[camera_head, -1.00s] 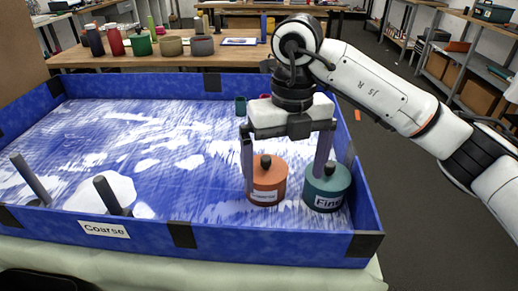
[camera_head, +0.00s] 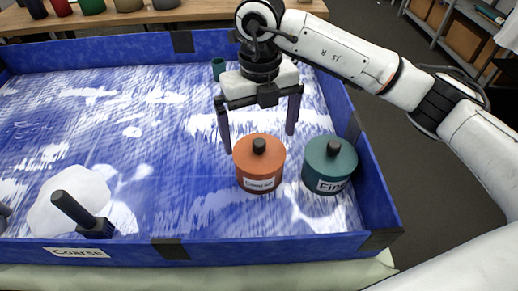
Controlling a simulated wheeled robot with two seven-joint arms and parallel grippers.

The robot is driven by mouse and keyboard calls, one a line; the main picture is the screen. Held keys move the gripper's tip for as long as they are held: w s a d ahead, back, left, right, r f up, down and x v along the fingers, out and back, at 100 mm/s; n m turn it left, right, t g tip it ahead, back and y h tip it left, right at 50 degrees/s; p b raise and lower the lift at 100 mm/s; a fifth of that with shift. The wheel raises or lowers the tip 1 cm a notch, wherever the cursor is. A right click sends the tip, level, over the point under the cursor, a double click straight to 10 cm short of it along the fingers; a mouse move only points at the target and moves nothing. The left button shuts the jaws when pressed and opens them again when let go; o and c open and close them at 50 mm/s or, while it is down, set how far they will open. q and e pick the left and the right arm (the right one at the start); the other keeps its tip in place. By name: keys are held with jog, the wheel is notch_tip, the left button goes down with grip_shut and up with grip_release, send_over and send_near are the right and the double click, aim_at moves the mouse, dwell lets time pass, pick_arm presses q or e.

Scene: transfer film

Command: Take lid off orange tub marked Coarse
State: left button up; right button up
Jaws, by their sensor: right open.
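The orange tub (camera_head: 259,183) marked Coarse stands upright in the blue tray, near its right front corner. Its orange lid (camera_head: 272,151) with a dark knob (camera_head: 259,146) is on it. My right gripper (camera_head: 261,138) is open, its two dark fingers wide apart. The fingers appear behind and above the tub, pointing down; the left fingertip overlaps the tub's upper left edge in the picture, and I cannot tell whether it touches. My left gripper is not in view.
A teal tub (camera_head: 328,172) marked Fine stands just right of the orange one. The blue tray's (camera_head: 215,250) walls enclose both. A black-handled tool (camera_head: 78,213) sits by a white heap at front left.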

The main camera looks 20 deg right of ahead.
aim_at(259, 142)
jog(key=shift+f, duration=1.85)
jog(key=c, duration=0.7)
jog(key=shift+w+r, duration=0.1)
jog(key=shift+r, duration=0.05)
